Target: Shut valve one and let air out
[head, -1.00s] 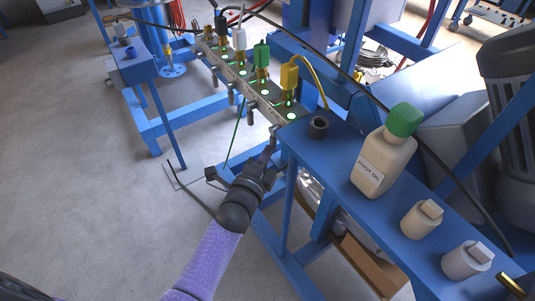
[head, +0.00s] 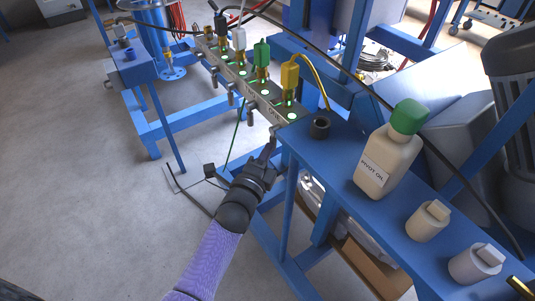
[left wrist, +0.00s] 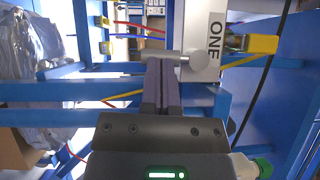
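The valve block (head: 262,105) carries a row of small metal valve handles along its near side. Its end by the blue ledge is marked ONE, beside the yellow connector (head: 289,77). In the left wrist view the label ONE (left wrist: 215,42) is on the grey block, next to a metal T-shaped handle (left wrist: 192,61), valve one's. My left gripper (head: 272,147) is just below that handle. In the left wrist view its fingers (left wrist: 162,75) are together, with their tips at the handle's bar; I cannot tell whether they touch it. My right gripper is in neither view.
The blue ledge (head: 350,170) to the right bears a dark round fitting (head: 320,127), an oil bottle with green cap (head: 388,155) and two pale plugs (head: 427,221). Blue frame legs stand below. Open floor (head: 90,200) lies at left.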

